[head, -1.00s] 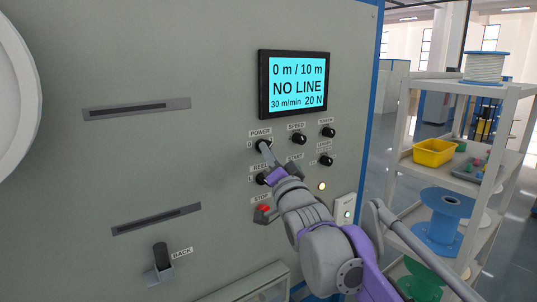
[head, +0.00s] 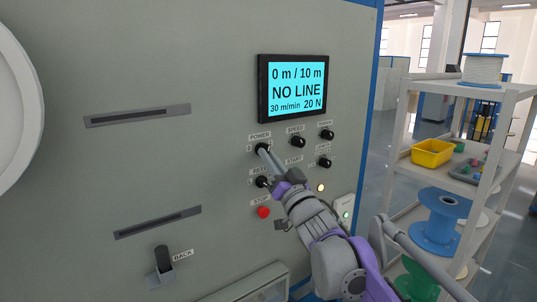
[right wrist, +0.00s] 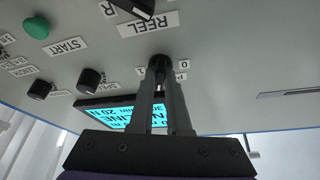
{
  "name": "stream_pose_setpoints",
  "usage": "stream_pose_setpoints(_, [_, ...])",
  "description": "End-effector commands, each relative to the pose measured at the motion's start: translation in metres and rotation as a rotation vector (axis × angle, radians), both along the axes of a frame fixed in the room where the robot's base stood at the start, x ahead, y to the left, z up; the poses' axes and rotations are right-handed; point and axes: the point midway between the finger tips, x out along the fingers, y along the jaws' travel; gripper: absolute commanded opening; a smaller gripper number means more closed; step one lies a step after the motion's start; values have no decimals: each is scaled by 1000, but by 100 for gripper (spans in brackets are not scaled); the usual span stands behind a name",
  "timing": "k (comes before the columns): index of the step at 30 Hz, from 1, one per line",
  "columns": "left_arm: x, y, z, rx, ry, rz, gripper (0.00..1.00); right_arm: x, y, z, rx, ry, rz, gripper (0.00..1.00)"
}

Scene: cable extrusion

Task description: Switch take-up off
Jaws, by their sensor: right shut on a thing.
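The grey take-up cabinet has a lit cyan screen (head: 292,88) reading "0 m / 10 m", "NO LINE", "30 m/min 20 N". Below it is the black POWER knob (head: 261,148), mostly covered by my fingers. My right gripper (head: 264,151) reaches up from the lower right and is shut on this knob. In the right wrist view, the fingers (right wrist: 160,75) close around the knob (right wrist: 158,61), with the marks 0 and 1 on either side; its pointer direction is hidden. My left gripper is not in view.
A shelf rack with a yellow bin (head: 432,153) and a blue reel (head: 440,218) stands at the right.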

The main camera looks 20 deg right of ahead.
Motion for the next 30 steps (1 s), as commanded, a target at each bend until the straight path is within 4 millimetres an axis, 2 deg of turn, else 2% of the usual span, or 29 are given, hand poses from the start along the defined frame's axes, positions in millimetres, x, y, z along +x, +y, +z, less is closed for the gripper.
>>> stream_pose_setpoints(30, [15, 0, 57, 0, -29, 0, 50, 4, -9, 3, -874, -317, -1, 0])
